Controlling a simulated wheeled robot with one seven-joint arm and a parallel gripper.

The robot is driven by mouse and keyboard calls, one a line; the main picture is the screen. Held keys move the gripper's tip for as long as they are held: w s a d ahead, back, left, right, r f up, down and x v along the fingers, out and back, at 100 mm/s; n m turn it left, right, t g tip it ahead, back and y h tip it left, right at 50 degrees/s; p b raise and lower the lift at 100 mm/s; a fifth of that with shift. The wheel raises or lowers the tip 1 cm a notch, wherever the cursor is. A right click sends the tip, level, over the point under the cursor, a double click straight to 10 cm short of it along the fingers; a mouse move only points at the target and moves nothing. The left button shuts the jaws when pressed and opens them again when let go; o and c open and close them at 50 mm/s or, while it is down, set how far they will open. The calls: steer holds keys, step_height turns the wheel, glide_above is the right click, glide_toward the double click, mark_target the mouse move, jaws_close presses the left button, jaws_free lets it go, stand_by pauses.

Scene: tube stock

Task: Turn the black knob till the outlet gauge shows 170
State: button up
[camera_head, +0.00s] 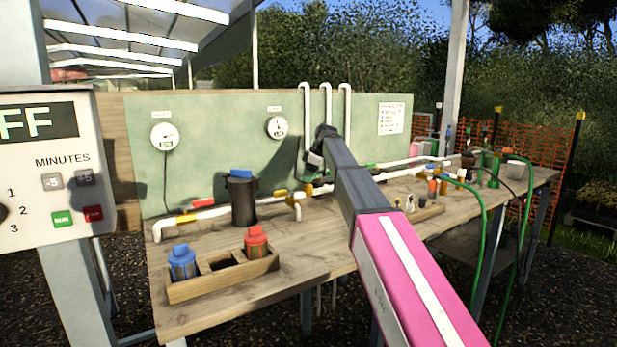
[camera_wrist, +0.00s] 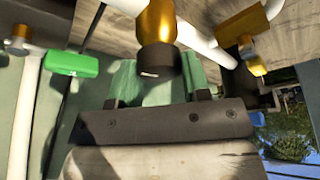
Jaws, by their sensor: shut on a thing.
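In the wrist view the black knob (camera_wrist: 155,59), with a white mark on its face, sits at the end of a brass body (camera_wrist: 157,20) on a white pipe. My gripper (camera_wrist: 157,72) is shut on the knob, with a green finger on either side of it. In the head view my gripper (camera_head: 314,160) is at the pipework in front of the green panel, and the knob is hidden there. Two round white dial gauges are on the panel, a left one (camera_head: 164,137) and a right one (camera_head: 277,127). Their labels and readings are too small to read.
A green-handled valve (camera_wrist: 73,63) is left of the knob in the wrist view. On the wooden bench (camera_head: 215,310) stand a dark canister (camera_head: 242,203) and a wooden tray (camera_head: 222,283) holding blue and red bottles. White pipes run along the bench. A timer box (camera_head: 45,165) is at the left.

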steer(key=o, duration=0.9)
steer(key=shift+r, duration=0.1)
steer(key=v, duration=1)
steer(key=shift+d+r, duration=0.2)
steer(key=shift+r, duration=0.05)
